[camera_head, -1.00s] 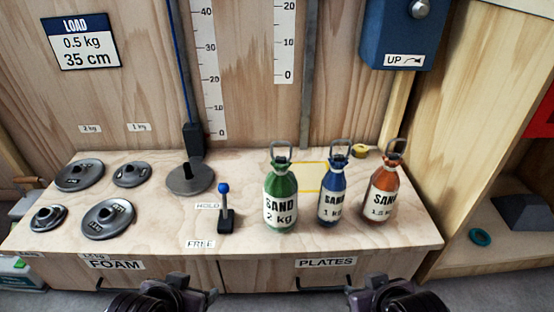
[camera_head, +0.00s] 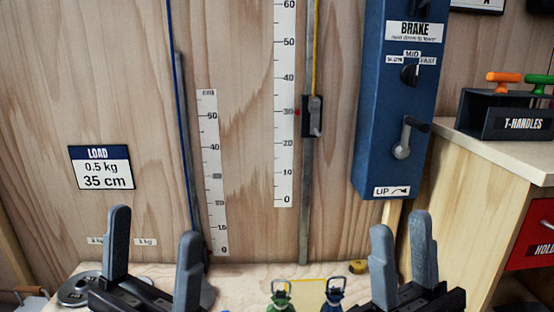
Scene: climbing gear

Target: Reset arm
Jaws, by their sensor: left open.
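My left gripper (camera_head: 153,225) is raised at the lower left, fingers pointing up, open and empty. My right gripper (camera_head: 401,225) is raised at the lower right in the same pose, with a gap between its fingers and nothing in it. Between them, at the bottom edge, show the tops of the green sand bottle (camera_head: 279,297) and the blue sand bottle (camera_head: 334,292), standing on the wooden bench (camera_head: 240,285). The orange bottle is not visible. A grey plate (camera_head: 76,290) shows partly beside the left gripper.
A blue brake box (camera_head: 398,130) with a crank is on the back panel above my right gripper. Two scales and a slider (camera_head: 314,116) on a rail are in the middle. A T-handle rack (camera_head: 512,118) stands on the right cabinet.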

